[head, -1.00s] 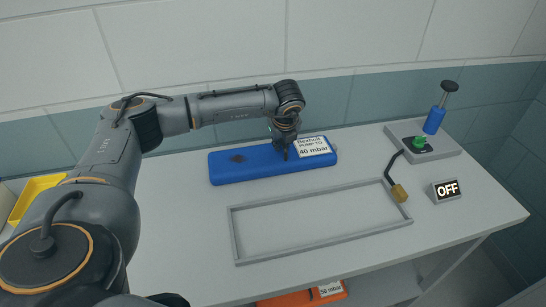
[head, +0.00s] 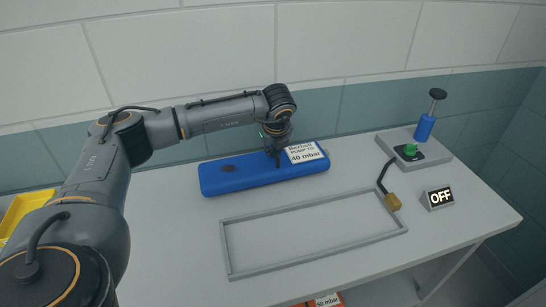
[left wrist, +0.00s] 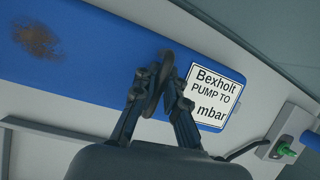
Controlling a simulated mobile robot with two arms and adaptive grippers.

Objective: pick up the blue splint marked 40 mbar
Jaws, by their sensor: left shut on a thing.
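The blue splint (head: 235,180) lies along the back of the table. It has a dark brown patch near its left end and a white label (head: 307,152) reading "Bexholt PUMP TO 40 mbar" near its right end. My left gripper (head: 277,160) comes down on it just left of the label. I cannot see clear space under the splint. My right gripper is not in view.
A grey rectangular frame (head: 225,250) lies in front of the splint. To the right are a hose with a brass end (head: 393,202), an "OFF" display (head: 438,198), a green knob (head: 410,150) and a blue pump (head: 425,128). A yellow tray (head: 20,208) is at the left.

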